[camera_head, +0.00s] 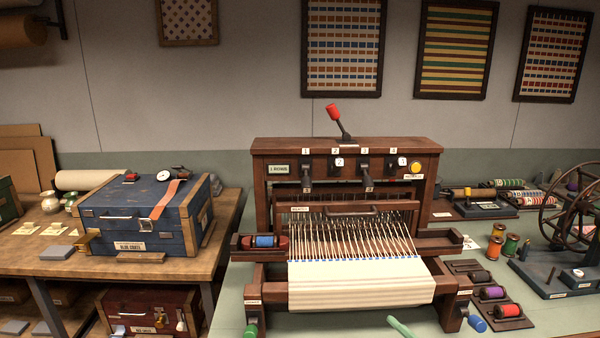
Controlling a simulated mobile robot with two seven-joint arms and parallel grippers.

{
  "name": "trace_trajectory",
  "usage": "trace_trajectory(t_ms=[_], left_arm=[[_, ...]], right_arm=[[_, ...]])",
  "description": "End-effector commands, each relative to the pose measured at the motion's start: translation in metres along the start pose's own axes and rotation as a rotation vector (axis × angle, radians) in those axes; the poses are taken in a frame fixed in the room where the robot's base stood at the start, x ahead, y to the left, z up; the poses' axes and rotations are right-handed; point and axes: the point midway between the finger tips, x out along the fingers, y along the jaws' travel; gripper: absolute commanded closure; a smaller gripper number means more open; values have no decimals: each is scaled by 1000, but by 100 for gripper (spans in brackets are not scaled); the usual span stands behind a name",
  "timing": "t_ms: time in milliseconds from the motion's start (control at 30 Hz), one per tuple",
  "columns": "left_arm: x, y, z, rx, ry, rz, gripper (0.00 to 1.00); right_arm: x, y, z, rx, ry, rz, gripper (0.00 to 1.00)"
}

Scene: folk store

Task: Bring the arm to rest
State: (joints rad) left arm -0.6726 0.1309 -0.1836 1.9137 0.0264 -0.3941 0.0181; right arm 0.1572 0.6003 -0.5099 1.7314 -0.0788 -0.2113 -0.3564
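Neither of my arms shows in the head view, and neither gripper can be seen. The head view holds a wooden loom (345,146) in the middle, with a white cloth (360,286) on its front and a red-knobbed lever (338,120) tilted on top. A spool of blue thread (264,241) sits at the loom's left side.
A blue crate (125,220) stands on the wooden table (30,245) at left, with a red crate (145,312) below. A spinning wheel (570,215) and several thread spools stand at right. A green rod-like object (401,327) lies at the front edge.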

Motion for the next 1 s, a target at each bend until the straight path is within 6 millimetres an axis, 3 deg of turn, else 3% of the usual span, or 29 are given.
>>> trace_trajectory(t_ms=[33, 200, 400, 500, 700, 1000], left_arm=[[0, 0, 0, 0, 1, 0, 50], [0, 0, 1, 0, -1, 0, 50], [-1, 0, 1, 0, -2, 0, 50], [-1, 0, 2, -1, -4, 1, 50], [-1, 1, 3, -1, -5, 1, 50], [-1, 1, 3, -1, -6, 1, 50]], right_arm=[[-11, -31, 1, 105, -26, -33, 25], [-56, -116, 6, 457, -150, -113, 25], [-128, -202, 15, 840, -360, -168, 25], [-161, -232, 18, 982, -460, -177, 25], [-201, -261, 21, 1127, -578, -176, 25], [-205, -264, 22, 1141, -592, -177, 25]])
